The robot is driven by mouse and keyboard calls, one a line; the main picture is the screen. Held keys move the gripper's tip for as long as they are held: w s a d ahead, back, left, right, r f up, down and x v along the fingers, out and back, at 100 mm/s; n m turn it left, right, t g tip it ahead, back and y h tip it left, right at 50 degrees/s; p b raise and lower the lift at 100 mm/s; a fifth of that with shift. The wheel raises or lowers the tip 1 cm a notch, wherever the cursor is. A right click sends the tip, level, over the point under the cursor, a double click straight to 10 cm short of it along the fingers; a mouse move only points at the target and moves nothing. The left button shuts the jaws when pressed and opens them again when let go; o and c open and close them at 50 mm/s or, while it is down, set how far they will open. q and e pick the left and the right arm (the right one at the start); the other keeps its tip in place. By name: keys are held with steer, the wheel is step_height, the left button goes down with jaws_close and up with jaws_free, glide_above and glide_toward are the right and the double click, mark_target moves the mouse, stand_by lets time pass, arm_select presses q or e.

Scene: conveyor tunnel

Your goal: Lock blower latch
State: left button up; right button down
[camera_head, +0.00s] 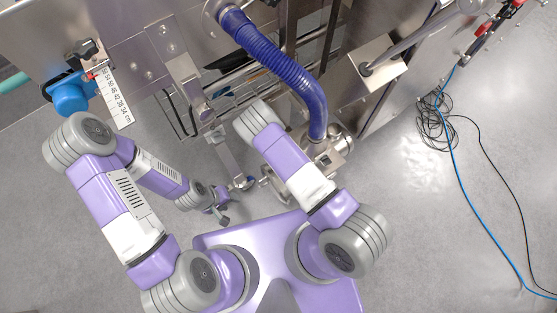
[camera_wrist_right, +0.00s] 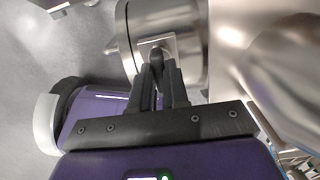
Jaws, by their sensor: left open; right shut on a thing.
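The blower is a shiny metal body (camera_head: 338,147) at the lower end of a ribbed blue hose (camera_head: 285,65) in the head view. In the right wrist view its round metal housing (camera_wrist_right: 192,22) fills the upper middle. My right gripper (camera_wrist_right: 158,75) is shut on the small dark latch (camera_wrist_right: 156,55), which sits against a pale metal plate on the housing. The fingers hide part of the latch. In the head view my right arm covers the right gripper and the latch. My left gripper (camera_head: 223,212) is open and empty, left of the blower and apart from it.
A metal conveyor frame (camera_head: 130,30) spans the top. A metal bracket (camera_head: 228,155) hangs near my left gripper. Cables (camera_head: 440,120) lie on the right floor, which is otherwise open.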

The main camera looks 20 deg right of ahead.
steer(key=m, duration=0.4)
steer(key=shift+m, duration=0.3)
steer(key=m, duration=0.4)
steer(key=shift+m, duration=0.3)
steer(key=m, duration=0.4)
steer(key=shift+m, duration=2.1)
steer(key=c, duration=1.1)
jaws_free()
step_height(320, 180, up, 8)
steer(key=p, duration=0.3)
steer(key=shift+f, duration=0.15)
